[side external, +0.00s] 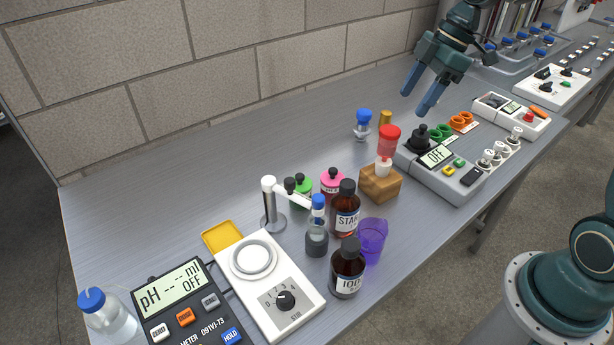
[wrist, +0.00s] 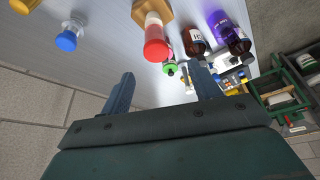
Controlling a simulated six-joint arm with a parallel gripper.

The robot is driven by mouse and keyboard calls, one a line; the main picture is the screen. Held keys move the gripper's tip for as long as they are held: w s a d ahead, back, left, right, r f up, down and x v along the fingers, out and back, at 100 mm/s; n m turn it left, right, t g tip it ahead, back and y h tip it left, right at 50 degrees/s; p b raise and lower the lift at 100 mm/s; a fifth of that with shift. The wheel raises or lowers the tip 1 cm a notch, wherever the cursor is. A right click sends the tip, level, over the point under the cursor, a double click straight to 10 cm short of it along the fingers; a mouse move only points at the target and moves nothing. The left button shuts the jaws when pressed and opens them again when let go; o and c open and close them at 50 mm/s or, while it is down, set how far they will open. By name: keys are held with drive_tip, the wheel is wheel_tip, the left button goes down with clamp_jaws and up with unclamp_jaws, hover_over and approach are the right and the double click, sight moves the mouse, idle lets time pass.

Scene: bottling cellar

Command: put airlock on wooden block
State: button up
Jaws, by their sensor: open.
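The wooden block (side external: 380,186) stands on the grey bench, right of the brown bottles. A piece with a red top and white lower part, which looks like the airlock (side external: 389,139), stands roughly upright on the block. In the wrist view the red airlock (wrist: 155,42) appears end-on, covering part of the wooden block (wrist: 150,8). My gripper (side external: 416,100) is open and empty, above the back of the bench, behind and to the right of the block. In the wrist view nothing lies between its fingers (wrist: 162,78).
A blue-topped clear piece (side external: 363,123) and a brass cylinder (side external: 385,118) stand behind the block. A grey control box (side external: 445,175) is close on its right. Bottles and a purple cup (side external: 372,240) crowd its front left. The back left bench is clear.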

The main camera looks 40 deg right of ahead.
drive_tip(key=s+a+r+m+t+h, duration=0.1)
drive_tip(key=s+a+r+m+h, duration=0.1)
drive_tip(key=s+m, duration=0.4)
drive_tip(key=s+a+r+m+t+h, duration=0.1)
drive_tip(key=s+m, duration=0.5)
drive_tip(key=s, duration=0.8)
drive_tip(key=shift+s+a+r+t+h, duration=0.4)
drive_tip(key=shift+a+r+t, duration=0.3)
drive_tip(key=shift+a+r, duration=0.4)
drive_tip(key=shift+w+d, duration=0.1)
